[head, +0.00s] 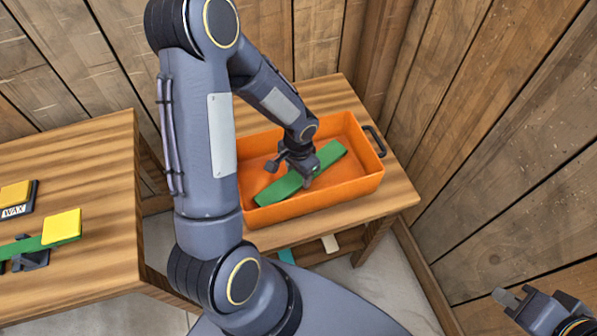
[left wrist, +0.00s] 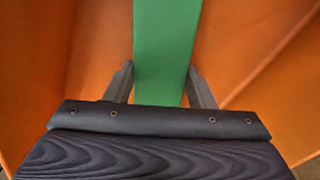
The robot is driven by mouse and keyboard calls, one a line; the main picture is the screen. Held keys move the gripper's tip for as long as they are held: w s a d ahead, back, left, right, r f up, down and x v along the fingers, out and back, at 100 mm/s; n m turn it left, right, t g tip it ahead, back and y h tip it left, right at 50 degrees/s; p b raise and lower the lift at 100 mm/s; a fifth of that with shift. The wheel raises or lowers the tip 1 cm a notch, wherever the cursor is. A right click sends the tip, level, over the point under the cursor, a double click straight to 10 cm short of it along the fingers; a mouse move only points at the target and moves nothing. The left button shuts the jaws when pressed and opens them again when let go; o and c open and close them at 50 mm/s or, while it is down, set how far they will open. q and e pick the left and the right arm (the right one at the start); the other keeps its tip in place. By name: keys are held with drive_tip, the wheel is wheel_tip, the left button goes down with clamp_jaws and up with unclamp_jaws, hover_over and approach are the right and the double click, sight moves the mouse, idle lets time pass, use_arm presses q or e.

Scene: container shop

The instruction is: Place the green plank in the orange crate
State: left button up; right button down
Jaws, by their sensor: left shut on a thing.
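The green plank (head: 328,157) lies lengthwise within the orange crate (head: 345,190), slanting from lower left to upper right. My left gripper (head: 307,183) reaches down into the crate and is shut on the plank near its middle. In the left wrist view the plank (left wrist: 166,45) runs between the two fingers (left wrist: 160,88), with orange crate surfaces (left wrist: 255,40) on both sides. I cannot tell whether the plank touches the crate floor. My right gripper (head: 515,298) shows at the lower right, away from the crate; its finger gap is unclear.
The crate stands on a wooden table (head: 395,195) against plank walls. A second wooden table (head: 80,170) at the left holds yellow blocks (head: 62,227), a green piece (head: 25,245) and a dark labelled item (head: 18,210). A lower shelf holds small items.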

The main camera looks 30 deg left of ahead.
sight(298, 176)
use_arm(q)
drive_tip(key=shift+f, duration=0.15)
drive_tip(key=o, duration=1.1)
wheel_tip(298, 176, up, 12)
drive_tip(key=r, duration=0.1)
drive_tip(key=s+d+r+n+t+h, duration=0.1)
drive_tip(key=s+r+t, duration=0.1)
drive_tip(key=s, duration=0.3)
drive_tip(key=s+d+r+n+t+h, duration=0.1)
drive_tip(key=s+d+r+n, duration=0.1)
drive_tip(key=s+r, duration=0.3)
drive_tip(key=s+d+r+n+t+h+p, duration=0.1)
drive_tip(key=s+r+n+t, duration=0.1)
drive_tip(key=s+r, duration=0.2)
drive_tip(key=shift+s+d+r+t+h, duration=0.1)
drive_tip(key=shift+s+d+t+h, duration=0.1)
drive_tip(key=shift+s, duration=0.2)
drive_tip(key=shift+s+d+r+t+h, duration=0.1)
drive_tip(key=shift+s+d+h, duration=0.1)
drive_tip(key=shift+s, duration=0.2)
drive_tip(key=shift+a, duration=0.1)
